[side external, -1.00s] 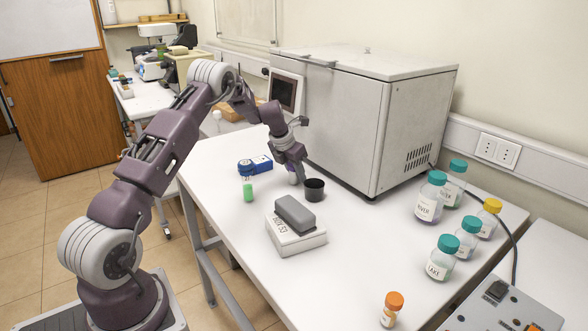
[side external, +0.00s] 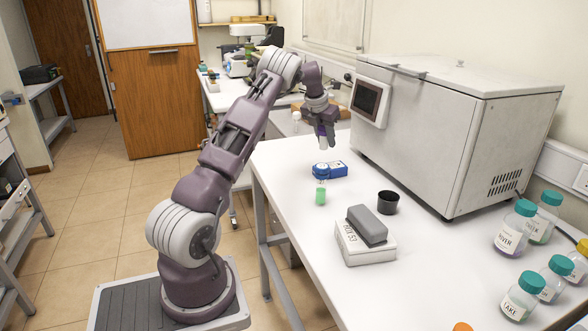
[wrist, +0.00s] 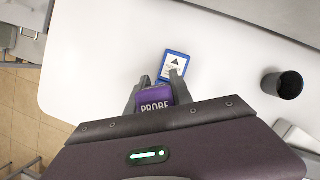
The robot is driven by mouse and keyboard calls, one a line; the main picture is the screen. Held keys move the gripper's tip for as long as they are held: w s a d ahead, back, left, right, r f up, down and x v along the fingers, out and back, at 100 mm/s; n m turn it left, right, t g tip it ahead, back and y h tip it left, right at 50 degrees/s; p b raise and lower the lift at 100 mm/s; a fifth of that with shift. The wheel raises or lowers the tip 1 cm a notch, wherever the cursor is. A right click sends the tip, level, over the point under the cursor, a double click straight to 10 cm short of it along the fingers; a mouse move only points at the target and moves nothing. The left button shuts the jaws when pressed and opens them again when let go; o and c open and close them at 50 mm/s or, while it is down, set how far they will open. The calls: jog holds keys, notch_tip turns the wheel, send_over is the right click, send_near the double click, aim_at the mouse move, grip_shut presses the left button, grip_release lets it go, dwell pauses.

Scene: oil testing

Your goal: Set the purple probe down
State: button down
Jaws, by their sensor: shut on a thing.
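The purple probe (wrist: 154,107), labelled PROBE, is held between the fingers of my gripper (wrist: 152,98) in the wrist view. My gripper (side external: 326,142) is raised above the table near the blue device in the side view. The gap between the probe and the table cannot be judged exactly. The probe's lower end is hidden in the wrist view.
A green vial (side external: 320,194) stands in front of the blue device. A black cup (side external: 388,202) is to its right, near a white block (side external: 350,247) with a grey piece (side external: 367,225) on top. A large white machine (side external: 450,130) stands behind. Several bottles (side external: 522,295) are at right.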

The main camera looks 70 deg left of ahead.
aim_at(289, 165)
jog(key=s+a+n, duration=0.3)
jog(key=s+a, duration=0.6)
jog(key=a, duration=0.1)
jog(key=shift+g+y, duration=0.3)
jog(key=shift+y, duration=0.2)
jog(key=f, duration=0.9)
jog(key=shift+s+d+f, duration=0.1)
jog(key=shift+s+f, duration=0.05)
jog(key=shift+s, duration=0.2)
jog(key=shift+f, duration=0.15)
jog(key=shift+f, duration=0.1)
jog(key=c, duration=1.1)
grip_release()
